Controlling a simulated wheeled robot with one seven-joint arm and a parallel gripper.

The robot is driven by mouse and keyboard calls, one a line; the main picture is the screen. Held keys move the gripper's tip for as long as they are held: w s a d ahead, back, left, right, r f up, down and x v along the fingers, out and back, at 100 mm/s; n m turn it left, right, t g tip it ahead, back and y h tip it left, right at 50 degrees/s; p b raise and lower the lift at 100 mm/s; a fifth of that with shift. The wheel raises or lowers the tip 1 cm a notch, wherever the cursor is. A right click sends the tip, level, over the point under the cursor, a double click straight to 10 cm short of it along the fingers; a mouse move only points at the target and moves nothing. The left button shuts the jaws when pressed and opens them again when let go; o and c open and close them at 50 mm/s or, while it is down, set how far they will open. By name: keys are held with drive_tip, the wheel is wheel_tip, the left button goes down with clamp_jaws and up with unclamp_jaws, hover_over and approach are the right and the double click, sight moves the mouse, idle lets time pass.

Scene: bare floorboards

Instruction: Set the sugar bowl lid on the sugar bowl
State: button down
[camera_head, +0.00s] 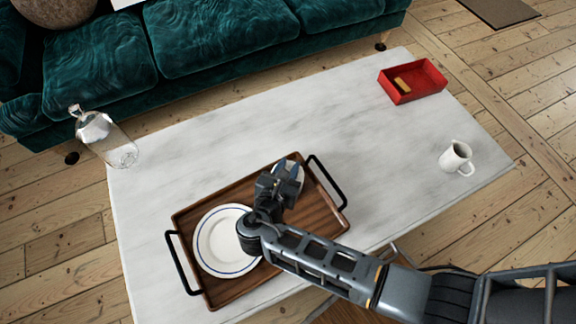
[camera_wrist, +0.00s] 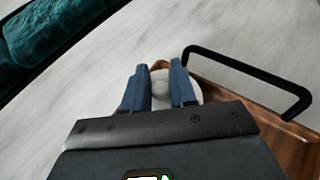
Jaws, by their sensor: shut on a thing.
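My gripper (camera_head: 287,172) is over the far right part of the wooden tray. In the wrist view, my gripper (camera_wrist: 160,72) has its two blue fingers closed around the pale knob of a round white piece, which looks like the sugar bowl lid (camera_wrist: 160,90). The white rim also shows around the fingers in the head view (camera_head: 300,176). The sugar bowl cannot be told apart from the lid; it may be hidden beneath it. Whether the lid touches anything below cannot be told.
The tray (camera_head: 318,212) has black handles and bears a blue-rimmed white plate (camera_head: 222,235). On the marble table (camera_head: 240,130) stand a glass vessel (camera_head: 120,152) at left, a red box (camera_head: 418,90) holding a small tan block, and a white jug (camera_head: 455,157) at right.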

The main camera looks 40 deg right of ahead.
drive_tip(key=shift+f+b, duration=0.4)
drive_tip(key=shift+f, duration=0.2)
drive_tip(key=c, duration=1.2)
unclamp_jaws()
drive_tip(key=shift+p+v, duration=2.85)
drive_tip(key=shift+v, duration=2.65)
